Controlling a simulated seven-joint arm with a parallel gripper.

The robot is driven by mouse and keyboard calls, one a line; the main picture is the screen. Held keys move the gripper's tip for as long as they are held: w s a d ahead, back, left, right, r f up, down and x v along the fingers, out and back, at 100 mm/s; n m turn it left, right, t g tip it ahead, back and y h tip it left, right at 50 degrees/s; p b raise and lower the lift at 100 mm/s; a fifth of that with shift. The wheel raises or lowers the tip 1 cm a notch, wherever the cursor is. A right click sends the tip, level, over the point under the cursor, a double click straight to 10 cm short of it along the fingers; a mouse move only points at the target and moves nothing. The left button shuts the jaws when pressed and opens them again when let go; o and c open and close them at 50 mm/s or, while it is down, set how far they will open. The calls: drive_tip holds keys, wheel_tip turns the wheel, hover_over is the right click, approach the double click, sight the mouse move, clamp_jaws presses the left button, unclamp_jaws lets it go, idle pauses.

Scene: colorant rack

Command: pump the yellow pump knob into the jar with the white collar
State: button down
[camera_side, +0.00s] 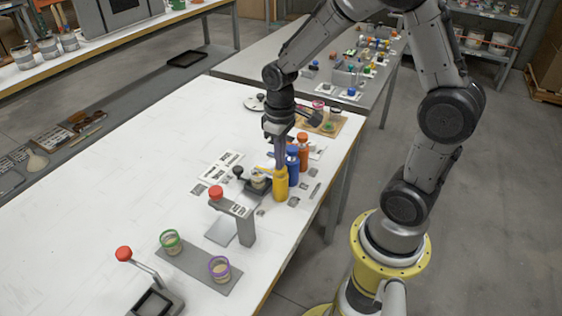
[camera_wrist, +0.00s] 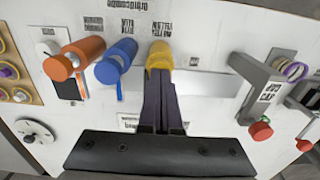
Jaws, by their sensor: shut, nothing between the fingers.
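The yellow pump bottle (camera_side: 280,186) stands at the near end of a row with a blue and an orange one. Its yellow top (camera_wrist: 159,56) shows in the wrist view just beyond my fingertips. My gripper (camera_side: 281,165) points down at the top of the yellow bottle, shut and empty. In the wrist view its fingertips (camera_wrist: 159,76) overlap the yellow knob; whether they touch it I cannot tell. A small jar (camera_side: 258,182) with a pale collar sits beside the yellow bottle, by its spout. My gripper hides part of the knob.
The blue bottle (camera_side: 292,161) and orange bottle (camera_side: 303,146) stand close behind. A grey stand with a red knob (camera_side: 216,193) is nearby. Jars with green (camera_side: 171,242) and purple (camera_side: 219,268) collars sit on a grey strip. The table's left part is clear.

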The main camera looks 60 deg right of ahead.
drive_tip(key=shift+r, duration=1.4)
drive_tip(key=shift+r, duration=2)
drive_tip(key=s+a+r+n+t, duration=0.1)
drive_tip(key=s+a+r+t, duration=0.35)
drive_tip(key=r, duration=0.45)
drive_tip(key=s+a+m+t, duration=0.1)
drive_tip(key=s, duration=0.8)
drive_tip(key=shift+a+f, duration=0.25)
drive_tip(key=shift+f, duration=0.05)
